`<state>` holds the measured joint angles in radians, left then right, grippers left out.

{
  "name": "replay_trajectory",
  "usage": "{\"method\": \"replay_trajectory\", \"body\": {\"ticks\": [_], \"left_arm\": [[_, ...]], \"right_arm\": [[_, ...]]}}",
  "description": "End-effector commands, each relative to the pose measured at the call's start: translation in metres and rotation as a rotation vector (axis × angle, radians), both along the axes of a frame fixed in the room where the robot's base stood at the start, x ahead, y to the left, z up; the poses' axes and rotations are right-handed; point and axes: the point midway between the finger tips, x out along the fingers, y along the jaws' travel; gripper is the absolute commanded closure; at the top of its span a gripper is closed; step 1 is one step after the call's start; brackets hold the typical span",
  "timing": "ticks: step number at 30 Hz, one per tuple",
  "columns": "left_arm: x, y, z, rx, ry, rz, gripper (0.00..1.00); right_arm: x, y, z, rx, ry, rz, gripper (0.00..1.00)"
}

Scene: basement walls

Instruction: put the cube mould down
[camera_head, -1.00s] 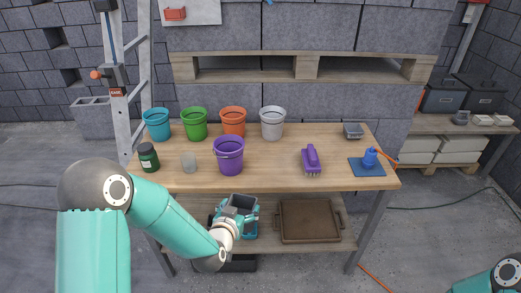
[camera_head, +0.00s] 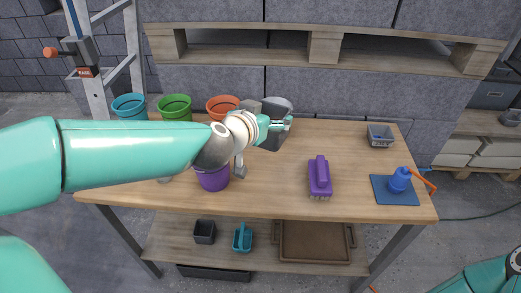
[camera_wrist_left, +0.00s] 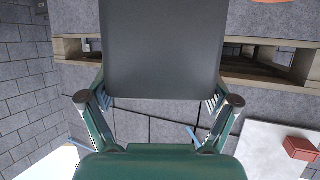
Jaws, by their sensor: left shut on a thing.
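My left gripper (camera_head: 277,124) reaches in from the left over the back half of the workbench (camera_head: 260,200). It is shut on the dark grey cube mould (camera_head: 272,139), which hangs at and below the fingers in front of the light grey bucket. The mould (camera_wrist_left: 163,50) fills the upper middle of the left wrist view, with a finger at each side. In the head view the fingers partly cover the mould, and its gap to the bench top is hard to judge. My right gripper is not in view.
Teal (camera_head: 130,106), green (camera_head: 175,107) and orange (camera_head: 222,105) buckets stand along the back, with a purple bucket (camera_head: 212,179) below my arm. A purple brush (camera_head: 319,178), blue mat (camera_head: 393,193) and small grey tray (camera_head: 380,136) lie right.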

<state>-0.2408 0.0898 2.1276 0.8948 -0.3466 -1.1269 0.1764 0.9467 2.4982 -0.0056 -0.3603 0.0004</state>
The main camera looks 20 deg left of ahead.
Motion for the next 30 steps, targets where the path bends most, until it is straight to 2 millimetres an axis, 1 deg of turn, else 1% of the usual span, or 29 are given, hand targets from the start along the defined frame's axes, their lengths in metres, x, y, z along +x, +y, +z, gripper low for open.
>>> {"method": "replay_trajectory", "body": {"ticks": [2, 5, 8, 15, 18, 21, 24, 30], "left_arm": [[-0.001, -0.002, 0.0, -0.001, -0.003, -0.009, 0.54], [-0.001, -0.003, -0.012, 0.001, 0.0, -0.013, 0.54], [-0.001, -0.003, -0.034, 0.002, 0.002, -0.013, 0.54], [-0.001, -0.003, -0.095, 0.002, 0.002, -0.013, 0.54], [-0.001, -0.003, -0.119, 0.003, 0.002, -0.012, 0.54], [-0.001, -0.002, -0.138, 0.002, 0.001, -0.011, 0.54], [-0.002, -0.002, -0.149, 0.001, 0.001, -0.01, 0.54], [-0.002, -0.002, -0.158, 0.001, 0.0, -0.009, 0.54]], "right_arm": [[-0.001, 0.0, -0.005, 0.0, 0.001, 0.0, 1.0], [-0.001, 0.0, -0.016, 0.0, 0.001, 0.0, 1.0], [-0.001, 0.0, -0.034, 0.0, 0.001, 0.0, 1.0], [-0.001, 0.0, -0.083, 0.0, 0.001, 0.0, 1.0], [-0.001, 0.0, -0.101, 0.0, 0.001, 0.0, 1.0], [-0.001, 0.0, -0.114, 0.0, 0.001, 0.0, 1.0], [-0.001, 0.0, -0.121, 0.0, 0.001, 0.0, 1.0], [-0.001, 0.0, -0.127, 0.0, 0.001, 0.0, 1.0]]}}
